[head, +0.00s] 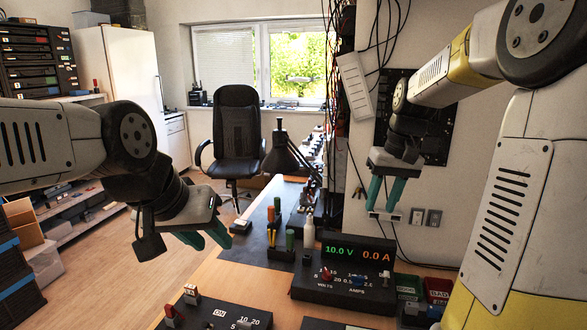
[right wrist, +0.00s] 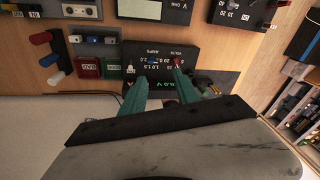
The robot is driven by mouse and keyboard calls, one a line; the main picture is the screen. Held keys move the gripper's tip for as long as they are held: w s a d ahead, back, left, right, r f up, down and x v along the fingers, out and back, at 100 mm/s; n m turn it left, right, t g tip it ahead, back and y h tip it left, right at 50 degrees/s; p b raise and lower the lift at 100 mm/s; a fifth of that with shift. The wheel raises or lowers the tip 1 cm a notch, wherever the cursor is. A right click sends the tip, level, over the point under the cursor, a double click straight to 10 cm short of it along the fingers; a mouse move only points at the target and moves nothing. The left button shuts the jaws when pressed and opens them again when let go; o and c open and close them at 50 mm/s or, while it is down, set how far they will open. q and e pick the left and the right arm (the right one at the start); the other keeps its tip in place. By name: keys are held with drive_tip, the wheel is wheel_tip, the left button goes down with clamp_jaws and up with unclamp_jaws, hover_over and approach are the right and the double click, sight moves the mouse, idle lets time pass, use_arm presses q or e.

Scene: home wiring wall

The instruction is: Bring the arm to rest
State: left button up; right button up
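My left gripper (head: 212,244) hangs over the floor to the left of the bench, its teal fingers angled down to the right. They look apart with nothing between them. My right gripper (head: 385,208) is raised in front of the wall, above and behind the power supply (head: 340,270), its teal fingers pointing down. In the right wrist view the right gripper (right wrist: 158,80) has its fingers apart and empty, with the bench panels beyond. A pale piece shows by its fingertips in the head view; I cannot tell whether it is behind them.
The wooden bench (head: 225,283) carries the power supply, reading 10.0 V and 0.0 A, a black lamp (head: 283,155), coloured handles and a white bottle (head: 309,233). Green and red bins (head: 438,289) stand at the right. An office chair (head: 237,135) is behind. Cables hang by the wall.

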drive_tip(key=s+a+r+t, duration=0.1)
drive_tip(key=s+a+t, duration=0.1)
drive_tip(key=s, duration=0.7)
drive_tip(key=s+a+r+t, duration=0.1)
drive_tip(key=s+a, duration=0.3)
drive_tip(key=s, duration=0.5)
drive_tip(key=shift+s+a+r+t+y, duration=0.2)
drive_tip(key=shift+a+t+y, duration=0.15)
drive_tip(key=shift+t, duration=0.55)
